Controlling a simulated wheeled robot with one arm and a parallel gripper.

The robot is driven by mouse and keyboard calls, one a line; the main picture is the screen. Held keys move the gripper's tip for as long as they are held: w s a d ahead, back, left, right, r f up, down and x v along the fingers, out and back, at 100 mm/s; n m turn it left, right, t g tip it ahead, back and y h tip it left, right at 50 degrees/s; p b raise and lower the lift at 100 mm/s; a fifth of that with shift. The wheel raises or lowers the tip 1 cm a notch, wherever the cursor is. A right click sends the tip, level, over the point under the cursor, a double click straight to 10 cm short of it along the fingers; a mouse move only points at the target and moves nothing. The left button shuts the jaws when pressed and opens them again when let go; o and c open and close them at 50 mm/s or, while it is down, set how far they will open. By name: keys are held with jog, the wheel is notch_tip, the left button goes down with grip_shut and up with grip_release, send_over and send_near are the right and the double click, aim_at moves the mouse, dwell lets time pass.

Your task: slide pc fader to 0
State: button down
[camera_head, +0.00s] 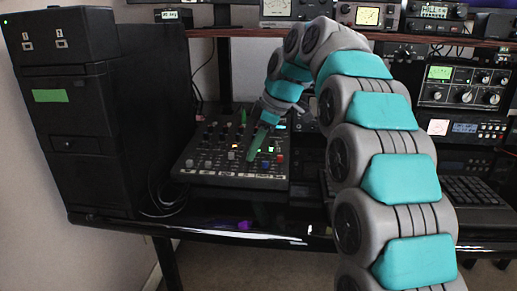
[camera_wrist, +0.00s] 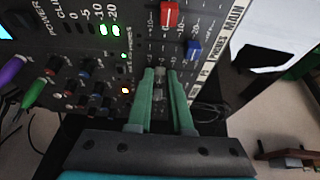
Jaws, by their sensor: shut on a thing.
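The audio mixer (camera_head: 222,179) sits on the desk, its panel tilted up. In the wrist view its fader strip shows a red cap (camera_wrist: 170,14), a blue cap (camera_wrist: 193,48) and a pale grey cap (camera_wrist: 160,71), at differing positions along printed scales. My gripper (camera_wrist: 160,76) has its green fingers on either side of the grey cap and is shut on it. The fingers partly hide the cap and its slot. In the head view my gripper (camera_head: 252,156) reaches down onto the fader area. I cannot read which fader is labelled PC.
A black computer tower (camera_head: 95,110) stands left of the mixer. A keyboard (camera_head: 472,190) lies to the right, partly behind my arm. Radio gear fills the shelf above.

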jog(key=c, duration=0.8)
grip_release()
jog(key=p+v, duration=0.1)
jog(key=v, duration=0.4)
jog(key=shift+r, duration=0.25)
jog(key=shift+p+v, duration=0.85)
jog(key=shift+v, duration=0.35)
jog(key=shift+d, duration=0.1)
jog(key=shift+s+f, duration=0.1)
